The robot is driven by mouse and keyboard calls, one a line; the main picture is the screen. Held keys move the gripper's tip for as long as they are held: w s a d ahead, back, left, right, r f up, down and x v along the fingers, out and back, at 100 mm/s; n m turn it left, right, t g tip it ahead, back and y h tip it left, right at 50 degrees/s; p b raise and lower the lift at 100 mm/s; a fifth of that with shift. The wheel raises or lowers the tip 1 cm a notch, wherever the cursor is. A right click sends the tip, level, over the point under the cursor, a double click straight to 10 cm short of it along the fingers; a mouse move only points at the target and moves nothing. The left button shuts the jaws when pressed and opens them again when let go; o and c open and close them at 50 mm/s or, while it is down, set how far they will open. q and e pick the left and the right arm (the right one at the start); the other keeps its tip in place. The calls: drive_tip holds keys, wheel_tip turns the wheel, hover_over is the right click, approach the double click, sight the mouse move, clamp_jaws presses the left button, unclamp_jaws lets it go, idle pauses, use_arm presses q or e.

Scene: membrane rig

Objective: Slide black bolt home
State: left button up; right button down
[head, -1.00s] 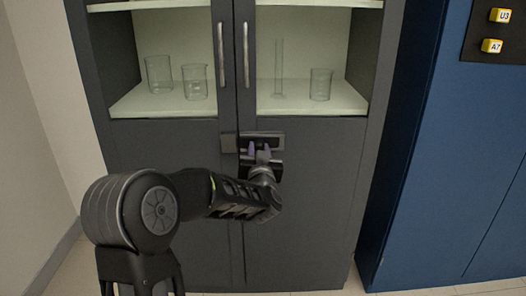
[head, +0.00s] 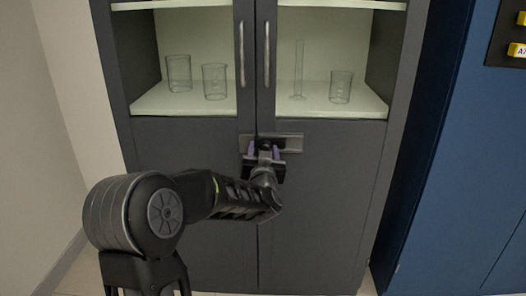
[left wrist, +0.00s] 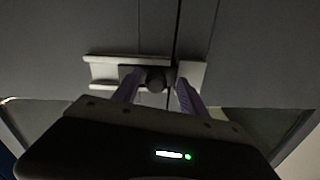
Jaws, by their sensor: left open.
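The black bolt, with a round knob (left wrist: 155,80), sits on a grey metal latch plate (head: 290,142) on the cabinet doors. In the left wrist view its dark body reaches across the door seam to the separate keeper plate (left wrist: 192,73). How far it goes into the keeper is hard to tell. My left gripper (head: 264,151) is open at the latch, its purple fingers one on each side of the knob. In the left wrist view a gap shows between the knob and the right finger; the left finger is very close to it. My right gripper is not in view.
The grey cabinet (head: 320,190) has two upright door handles (head: 241,55) above the latch. Glassware (head: 215,82) stands on the shelf behind the upper door panes. A blue cabinet (head: 460,150) stands at right, a wall at left.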

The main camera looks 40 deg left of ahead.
use_arm(q)
drive_tip(key=shift+d, duration=0.1)
drive_tip(key=p+v, duration=0.1)
drive_tip(key=v, duration=0.6)
drive_tip(key=shift+s, duration=0.35)
drive_tip(key=shift+d, duration=0.15)
